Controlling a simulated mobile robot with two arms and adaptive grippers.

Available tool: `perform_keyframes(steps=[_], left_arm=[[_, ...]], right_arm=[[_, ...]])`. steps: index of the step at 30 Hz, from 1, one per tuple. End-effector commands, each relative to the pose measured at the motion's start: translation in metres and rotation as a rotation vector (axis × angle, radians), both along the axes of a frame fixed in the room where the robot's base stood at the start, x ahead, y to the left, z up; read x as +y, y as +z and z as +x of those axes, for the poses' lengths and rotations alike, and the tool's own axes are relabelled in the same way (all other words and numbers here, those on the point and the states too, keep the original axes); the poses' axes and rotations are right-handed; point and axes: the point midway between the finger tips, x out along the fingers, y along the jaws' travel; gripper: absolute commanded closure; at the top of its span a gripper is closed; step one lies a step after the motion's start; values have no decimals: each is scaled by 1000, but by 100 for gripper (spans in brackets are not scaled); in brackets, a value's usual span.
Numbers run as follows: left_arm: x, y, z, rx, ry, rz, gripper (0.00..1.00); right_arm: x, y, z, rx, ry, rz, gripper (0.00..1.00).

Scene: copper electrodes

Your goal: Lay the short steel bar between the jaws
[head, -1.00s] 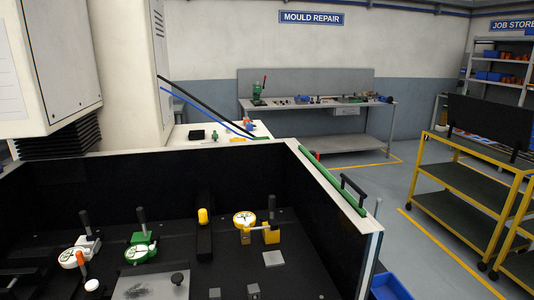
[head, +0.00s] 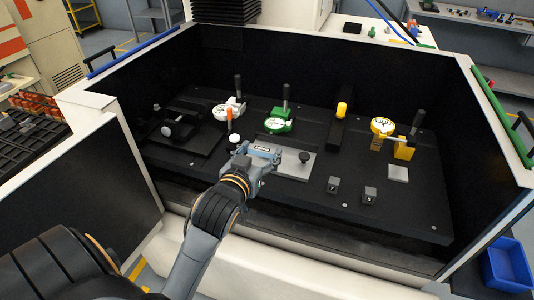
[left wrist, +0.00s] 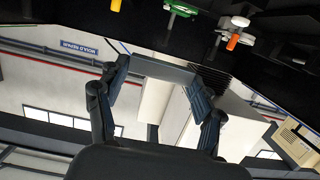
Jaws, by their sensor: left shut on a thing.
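My left gripper (head: 262,152) is shut on a grey steel bar, which spans the gap between its two fingers (left wrist: 160,82) in the left wrist view. The bar (left wrist: 160,66) looks flat and plain there; in the head view the fingers largely hide it. The gripper is over the black bed, at the left edge of a grey plate with a dark knob (head: 304,157). A dark vice-like fixture (head: 182,129) is to its left on the bed; its jaw gap is hard to make out. My right gripper is not in view.
A white dial gauge (head: 222,110), a green one (head: 279,122) and a yellow one (head: 382,126) stand behind. Two small dark blocks (head: 333,185) (head: 370,195) and a light square (head: 398,174) lie right. The tank wall (head: 115,165) rises at the left.

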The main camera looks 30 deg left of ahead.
Motion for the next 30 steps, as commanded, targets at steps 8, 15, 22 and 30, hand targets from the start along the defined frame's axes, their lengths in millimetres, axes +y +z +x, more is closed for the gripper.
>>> perform_keyframes(steps=[8,15,22,30], left_arm=[[20,-15,36,1,1,3,71],[47,-40,83,1,1,2,71],[60,-77,107,0,0,1,71],[67,-94,119,0,0,0,71]], right_arm=[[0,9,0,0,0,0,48],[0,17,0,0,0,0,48],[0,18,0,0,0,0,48],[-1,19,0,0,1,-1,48]])
